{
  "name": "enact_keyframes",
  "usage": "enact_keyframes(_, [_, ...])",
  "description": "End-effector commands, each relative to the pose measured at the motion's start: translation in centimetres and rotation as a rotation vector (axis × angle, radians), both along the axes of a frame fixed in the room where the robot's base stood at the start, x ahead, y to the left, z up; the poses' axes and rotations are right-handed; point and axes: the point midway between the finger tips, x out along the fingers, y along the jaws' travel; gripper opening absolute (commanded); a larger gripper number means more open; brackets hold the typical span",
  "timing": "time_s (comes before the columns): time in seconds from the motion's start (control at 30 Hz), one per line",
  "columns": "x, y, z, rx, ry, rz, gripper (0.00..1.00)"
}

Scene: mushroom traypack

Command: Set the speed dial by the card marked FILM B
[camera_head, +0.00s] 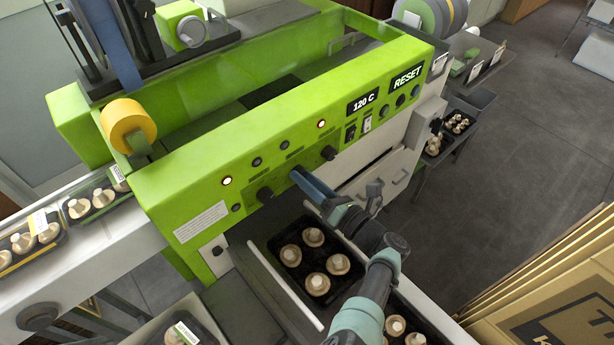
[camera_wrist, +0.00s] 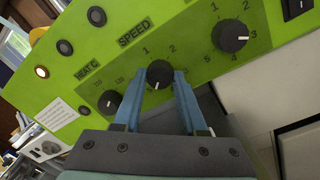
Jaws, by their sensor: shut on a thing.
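The speed dial (camera_wrist: 159,73) is a black round knob with a white pointer line, under the word SPEED on the green panel (camera_wrist: 190,57) in the wrist view. My gripper (camera_wrist: 159,78) is shut on this dial, with one blue finger on each side. In the head view my gripper (camera_head: 298,175) reaches the front panel between two other dials. The pointer line shows toward the lower part of the knob. No card can be read as FILM B.
The HEAT C dial (camera_wrist: 109,102) is left of my fingers, and another numbered dial (camera_wrist: 230,35) is to the right. A white text label (camera_head: 201,222) is on the panel's left. A 120 C display (camera_head: 362,102) is at right.

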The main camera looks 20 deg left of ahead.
Motion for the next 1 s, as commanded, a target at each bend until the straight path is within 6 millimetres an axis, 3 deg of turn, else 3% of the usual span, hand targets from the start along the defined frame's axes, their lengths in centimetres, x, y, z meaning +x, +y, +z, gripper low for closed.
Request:
enact_keyframes(0.4, [-0.16,0.01,-0.16,0.097,0.153,0.002,0.0])
enact_keyframes(0.93, [-0.17,0.04,-0.19,0.11,0.172,0.002,0.0])
enact_keyframes(0.97, [-0.17,0.03,-0.19,0.111,0.172,0.001,0.44])
enact_keyframes(1.0, [-0.17,0.04,-0.19,0.111,0.172,0.001,0.52])
